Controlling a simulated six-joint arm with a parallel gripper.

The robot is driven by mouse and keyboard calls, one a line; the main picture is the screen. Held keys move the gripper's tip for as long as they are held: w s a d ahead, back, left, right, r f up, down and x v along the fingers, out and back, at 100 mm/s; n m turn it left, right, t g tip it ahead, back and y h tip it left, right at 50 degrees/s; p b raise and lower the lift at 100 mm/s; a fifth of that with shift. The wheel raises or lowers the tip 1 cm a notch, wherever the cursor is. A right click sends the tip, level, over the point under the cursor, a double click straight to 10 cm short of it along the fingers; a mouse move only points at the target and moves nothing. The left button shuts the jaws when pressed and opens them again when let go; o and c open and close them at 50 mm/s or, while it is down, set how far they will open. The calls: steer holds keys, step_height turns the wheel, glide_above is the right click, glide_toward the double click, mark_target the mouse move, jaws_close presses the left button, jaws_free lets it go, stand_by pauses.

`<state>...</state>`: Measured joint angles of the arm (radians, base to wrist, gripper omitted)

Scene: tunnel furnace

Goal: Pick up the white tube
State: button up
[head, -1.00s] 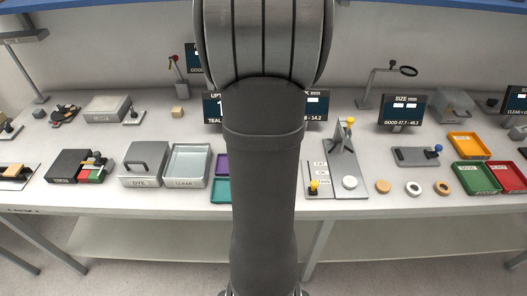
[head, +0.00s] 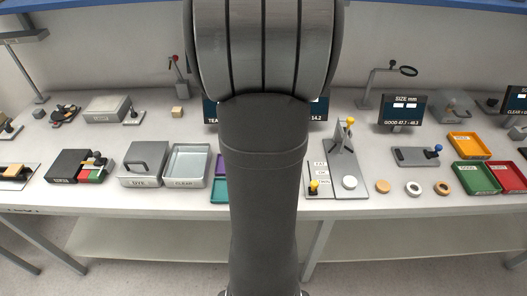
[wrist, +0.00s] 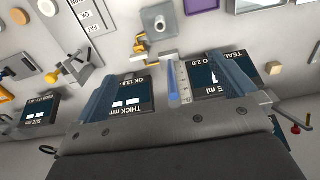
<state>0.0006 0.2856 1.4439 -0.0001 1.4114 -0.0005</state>
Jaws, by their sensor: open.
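I cannot identify the white tube for certain. In the wrist view, a pale round piece with a dark centre (wrist: 160,19) stands at the top middle, beyond my fingertips, and could be it seen end-on. My gripper (wrist: 172,66) is open, with its two bluish fingers wide apart and nothing touching them. A clear graduated tube with a blue lower part (wrist: 174,82) shows between the fingers, by the displays, apart from both. In the head view my arm hides the gripper and the bench middle. A white ring (head: 413,188) lies flat on the bench at right.
Two dark displays, thickness (wrist: 132,92) and ml (wrist: 207,82), stand close behind the fingers.

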steer(key=shift+r, duration=0.95)
steer(key=c, duration=1.4)
steer(key=shift+c, duration=0.2)
steer(key=shift+f, duration=0.1)
steer(key=s+a+f+n+t+h, duration=0.1)
steer(key=s+a+f+n+h, duration=0.2)
steer(key=n, duration=0.9)
steer(key=a+f+n+t+h, duration=0.1)
steer(key=a+f+n, duration=0.35)
steer(key=n, duration=0.75)
steer(key=x, duration=1.3)
steer(key=shift+d, duration=0.45)
steer(key=shift+x, duration=2.6)
